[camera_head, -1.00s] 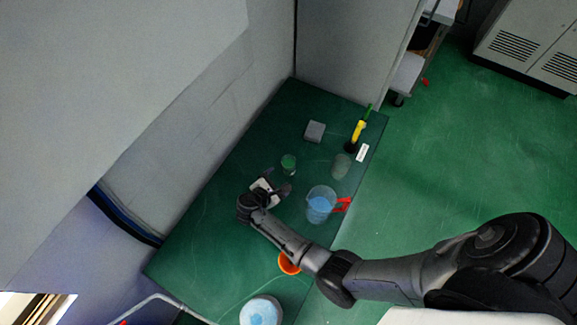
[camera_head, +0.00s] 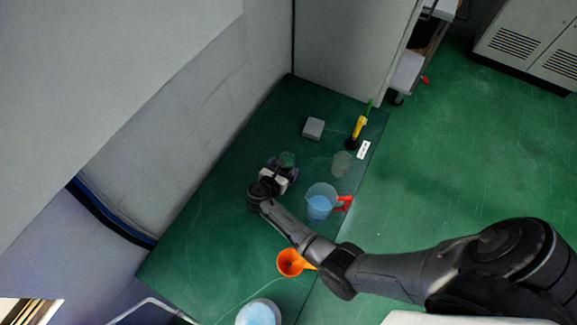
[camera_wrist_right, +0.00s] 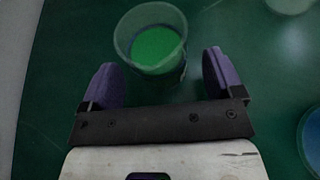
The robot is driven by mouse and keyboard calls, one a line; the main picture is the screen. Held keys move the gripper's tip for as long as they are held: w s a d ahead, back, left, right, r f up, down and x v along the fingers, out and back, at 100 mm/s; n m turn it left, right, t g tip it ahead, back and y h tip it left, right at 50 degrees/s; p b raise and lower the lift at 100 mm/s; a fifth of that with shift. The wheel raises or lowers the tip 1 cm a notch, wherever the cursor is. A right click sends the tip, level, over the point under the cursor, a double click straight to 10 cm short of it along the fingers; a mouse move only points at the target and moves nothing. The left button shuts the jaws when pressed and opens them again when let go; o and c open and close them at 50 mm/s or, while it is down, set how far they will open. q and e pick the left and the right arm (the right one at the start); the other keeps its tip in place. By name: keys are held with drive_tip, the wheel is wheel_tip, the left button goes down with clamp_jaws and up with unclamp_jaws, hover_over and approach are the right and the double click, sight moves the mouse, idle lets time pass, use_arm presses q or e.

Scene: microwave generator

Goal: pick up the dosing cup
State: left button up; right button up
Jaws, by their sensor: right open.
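A small clear cup with green contents, apparently the dosing cup (camera_head: 288,158), stands on the dark green table. In the right wrist view the cup (camera_wrist_right: 151,42) is upright just beyond my right gripper. My right gripper (camera_head: 282,171) is open, its two purple-padded fingers (camera_wrist_right: 160,78) spread to the left and right. The cup's near side lies at about the gap between the fingertips, with clear space visible on both sides. I cannot tell whether its base is between them. My left gripper is not in view.
A clear jug of blue liquid with a red handle (camera_head: 321,201) stands right of the gripper. A clear beaker (camera_head: 342,164), yellow tool (camera_head: 359,128) and grey block (camera_head: 313,128) are farther back. An orange funnel (camera_head: 290,263) lies nearer. A wall (camera_head: 215,130) borders the left.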

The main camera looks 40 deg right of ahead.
drive_tip(key=shift+w+d+f, duration=0.2)
drive_tip(key=shift+d+f, duration=0.05)
drive_tip(key=shift+d, duration=0.3)
drive_tip(key=shift+c, duration=0.3)
drive_tip(key=c, duration=1)
drive_tip(key=shift+r, duration=0.2)
